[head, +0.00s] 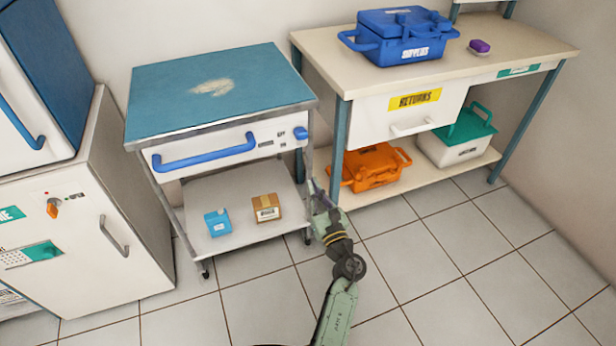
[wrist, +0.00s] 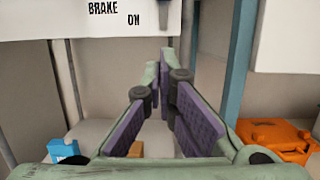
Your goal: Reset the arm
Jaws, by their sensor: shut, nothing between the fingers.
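My arm reaches up from the bottom of the head view, stretched over the floor between the cart and the bench. My gripper (head: 316,188) is at its far end, in front of the gap beside the cart's right side. In the wrist view my gripper (wrist: 159,72) has its fingertips close together, shut with nothing between them. The purple inner pads show on both fingers.
A blue-topped cart (head: 150,101) stands left of my gripper, with a blue box (head: 218,223) and brown box (head: 266,208) on its lower shelf. Right is a bench (head: 520,50) with a RETURNS drawer (head: 440,108) above an orange case (head: 372,168). Floor at right is clear.

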